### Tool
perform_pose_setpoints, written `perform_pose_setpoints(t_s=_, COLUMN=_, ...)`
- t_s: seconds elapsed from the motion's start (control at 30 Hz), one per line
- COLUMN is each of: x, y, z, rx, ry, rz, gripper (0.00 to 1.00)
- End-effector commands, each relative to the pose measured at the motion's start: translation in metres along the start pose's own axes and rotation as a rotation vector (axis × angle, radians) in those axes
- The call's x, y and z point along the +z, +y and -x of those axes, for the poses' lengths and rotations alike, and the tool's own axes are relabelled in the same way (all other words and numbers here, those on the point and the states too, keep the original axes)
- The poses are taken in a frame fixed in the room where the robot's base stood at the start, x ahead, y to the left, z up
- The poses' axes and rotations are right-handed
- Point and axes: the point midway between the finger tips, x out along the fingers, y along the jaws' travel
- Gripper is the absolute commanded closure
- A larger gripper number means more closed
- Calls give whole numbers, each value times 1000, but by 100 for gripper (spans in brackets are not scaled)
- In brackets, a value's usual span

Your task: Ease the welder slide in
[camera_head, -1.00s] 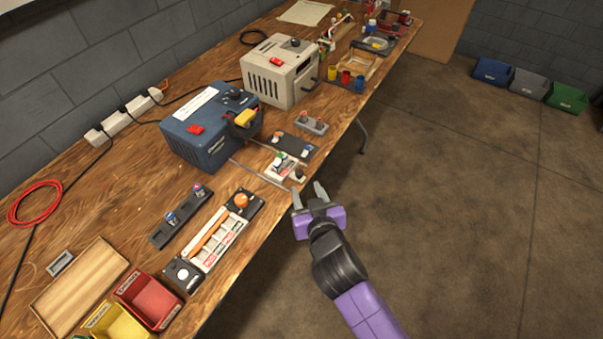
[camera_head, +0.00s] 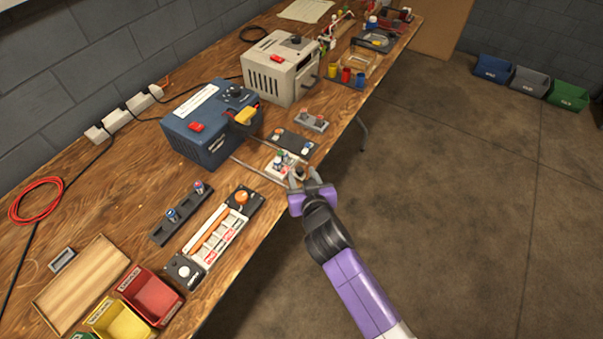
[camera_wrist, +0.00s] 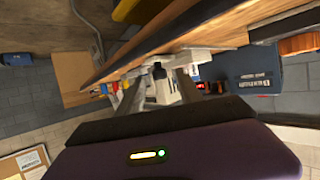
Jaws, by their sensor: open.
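The welder slide (camera_head: 277,164) is a small white carriage with coloured parts on top. It sits on two thin metal rails (camera_head: 247,168) in front of the blue welder (camera_head: 192,143), out at the table's front edge. A dark knob (camera_wrist: 158,71) stands at its near end. My gripper (camera_head: 304,177) is open at that end, its fingers pointing toward the slide. In the wrist view the knob and white slide body (camera_wrist: 164,90) show between the two spread fingers; whether a finger touches the knob I cannot tell.
A grey machine (camera_head: 281,68) stands beyond the welder. A dark holder (camera_head: 291,141) and a grey block (camera_head: 311,121) lie beside the rails. A fuse-like strip panel (camera_head: 215,238), red bin (camera_head: 151,297) and yellow bin (camera_head: 118,321) sit nearer.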

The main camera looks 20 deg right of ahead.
Motion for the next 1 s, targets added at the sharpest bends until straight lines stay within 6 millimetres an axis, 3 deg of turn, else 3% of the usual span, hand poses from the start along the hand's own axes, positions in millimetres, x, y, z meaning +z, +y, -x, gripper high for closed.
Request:
perform_pose_setpoints(t_s=0.57, x=0, y=0, z=-11, rx=-1, ry=1, rz=0, gripper=57)
perform_pose_setpoints(t_s=0.7, x=0, y=0, z=-11, rx=-1, ry=1, rz=0, gripper=85)
perform_pose_setpoints(t_s=0.8, x=0, y=0, z=-11, rx=-1, ry=1, rz=0, gripper=100)
perform_pose_setpoints(t_s=1.0, x=0, y=0, z=-11, rx=-1, ry=0, rz=0, gripper=100)
